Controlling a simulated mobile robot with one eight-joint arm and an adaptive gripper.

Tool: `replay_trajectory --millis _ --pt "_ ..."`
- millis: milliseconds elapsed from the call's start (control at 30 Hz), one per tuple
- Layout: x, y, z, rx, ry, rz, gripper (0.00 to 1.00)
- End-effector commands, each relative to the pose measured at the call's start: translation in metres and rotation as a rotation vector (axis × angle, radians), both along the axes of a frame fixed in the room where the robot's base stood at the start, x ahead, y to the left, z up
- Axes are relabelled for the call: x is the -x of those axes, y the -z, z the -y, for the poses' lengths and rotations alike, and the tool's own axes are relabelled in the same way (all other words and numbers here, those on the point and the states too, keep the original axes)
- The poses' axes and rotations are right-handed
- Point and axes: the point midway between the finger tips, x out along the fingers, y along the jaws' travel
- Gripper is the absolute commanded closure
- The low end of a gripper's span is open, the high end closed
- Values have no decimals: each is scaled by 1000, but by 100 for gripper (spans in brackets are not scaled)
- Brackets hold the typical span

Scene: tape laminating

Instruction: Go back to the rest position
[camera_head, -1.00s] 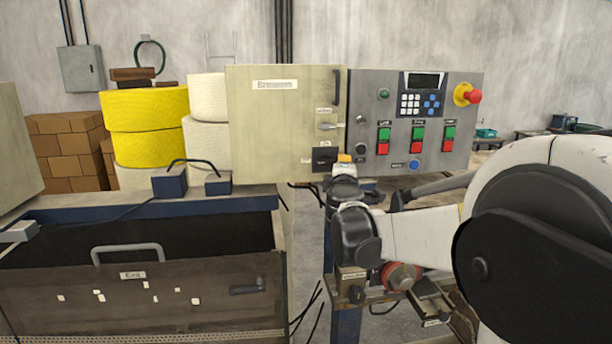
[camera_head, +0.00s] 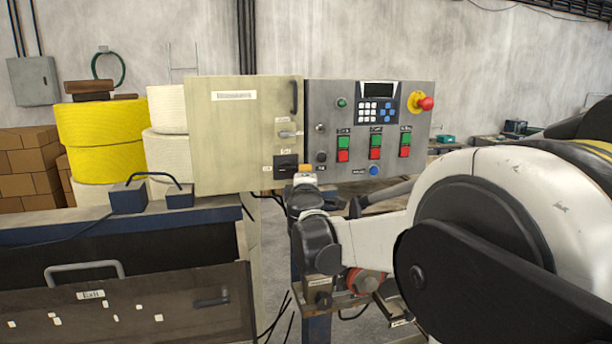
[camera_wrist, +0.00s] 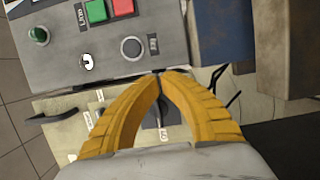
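My gripper (camera_head: 305,168) is small and partly hidden by my own wrist in the head view. It is in front of the lower edge of the control boxes, just right of a black switch (camera_head: 286,163). In the wrist view my gripper (camera_wrist: 160,75) shows two curved yellow fingers with their tips together. A dark switch lever (camera_wrist: 162,112) shows through the gap between the fingers. I cannot tell whether the fingertips touch the panel. My arm reaches in from the right of the head view.
The grey control panel (camera_head: 340,115) has buttons and a red emergency stop (camera_head: 425,103). A beige cabinet (camera_head: 235,140) adjoins it. The dark machine cover (camera_head: 130,305) with a handle is at lower left. Yellow rolls (camera_head: 100,135) stand behind. Loose cables hang below the boxes.

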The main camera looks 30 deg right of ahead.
Motion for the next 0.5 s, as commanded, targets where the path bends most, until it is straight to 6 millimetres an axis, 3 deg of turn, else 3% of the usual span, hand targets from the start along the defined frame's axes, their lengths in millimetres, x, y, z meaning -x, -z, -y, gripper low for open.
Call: replay_trajectory --millis 33,300,500 --pt "3 0 -4 0 -1 0 100" --pt "63 0 30 0 4 0 100" --pt "86 0 41 0 2 0 100"
